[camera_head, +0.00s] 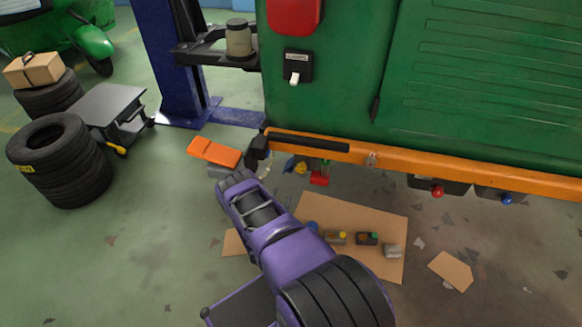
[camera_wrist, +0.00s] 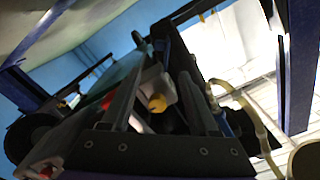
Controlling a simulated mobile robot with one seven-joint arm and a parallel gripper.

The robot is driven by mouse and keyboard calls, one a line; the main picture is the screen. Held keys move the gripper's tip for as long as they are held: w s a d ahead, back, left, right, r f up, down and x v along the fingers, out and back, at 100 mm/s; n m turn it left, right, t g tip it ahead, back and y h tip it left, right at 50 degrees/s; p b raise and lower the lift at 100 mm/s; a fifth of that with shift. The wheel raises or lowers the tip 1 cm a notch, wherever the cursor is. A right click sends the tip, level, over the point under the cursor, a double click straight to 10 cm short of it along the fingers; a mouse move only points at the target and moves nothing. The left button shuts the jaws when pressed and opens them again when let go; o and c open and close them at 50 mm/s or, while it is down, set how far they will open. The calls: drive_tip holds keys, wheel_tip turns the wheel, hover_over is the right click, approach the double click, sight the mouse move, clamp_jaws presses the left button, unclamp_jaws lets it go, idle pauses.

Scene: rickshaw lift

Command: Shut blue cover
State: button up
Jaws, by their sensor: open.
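I cannot make out a blue cover for certain. A dark box with a blue knob (camera_head: 507,199) hangs under the orange beam of the green vehicle, at the right of the head view. A similar box with a red knob (camera_head: 437,190) hangs to its left. My purple arm reaches up and left, well to the left of both boxes. My gripper (camera_wrist: 165,72) is open in the wrist view, with dark fingers spread. A yellow knob (camera_wrist: 157,103) shows between them; I cannot tell whether they touch it. The gripper's fingertips are not clear in the head view.
The green vehicle (camera_head: 330,90) and its orange beam (camera_head: 460,174) fill the upper right. A blue lift post (camera_head: 172,60) stands behind. Tyres (camera_head: 60,160) and a grey cart (camera_head: 110,105) are at left. Cardboard (camera_head: 335,212) with small parts lies below the beam. Open floor lies at lower left.

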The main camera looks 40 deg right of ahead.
sight(290, 171)
drive_tip(key=b+x, duration=0.3)
drive_tip(key=x, duration=1.2)
drive_tip(key=shift+w+d, duration=0.25)
